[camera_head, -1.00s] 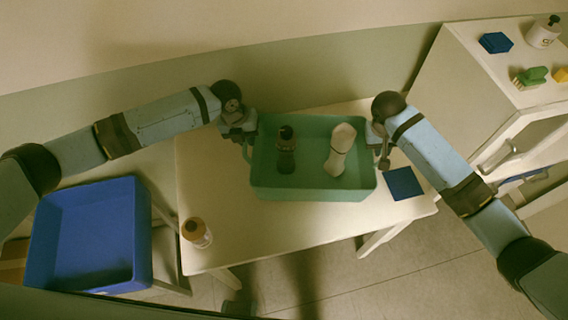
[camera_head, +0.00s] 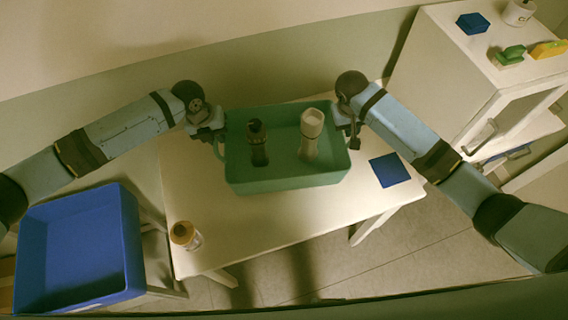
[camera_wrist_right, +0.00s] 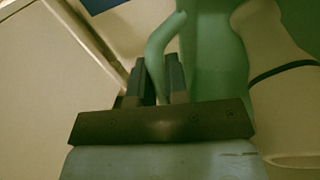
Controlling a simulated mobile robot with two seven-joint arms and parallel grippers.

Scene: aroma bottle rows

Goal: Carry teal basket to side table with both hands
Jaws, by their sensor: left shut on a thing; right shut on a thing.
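The teal basket (camera_head: 290,183) is over the cream table (camera_head: 240,225); I cannot tell whether it touches the top. Inside it stand a dark bottle (camera_head: 258,148) and a pale bottle (camera_head: 310,140). My left gripper (camera_head: 214,136) is shut on the basket's left handle. My right gripper (camera_head: 354,132) is shut on the right handle. In the right wrist view, the handle (camera_wrist_right: 163,50) passes between my right gripper's fingers (camera_wrist_right: 163,82), beside the basket wall (camera_wrist_right: 215,60).
A blue bin (camera_head: 75,245) stands at the left. A brown-capped bottle (camera_head: 186,236) is near the table's front left corner. A blue square (camera_head: 389,170) lies right of the basket. A white cabinet (camera_head: 445,90) with small objects on top stands at the right.

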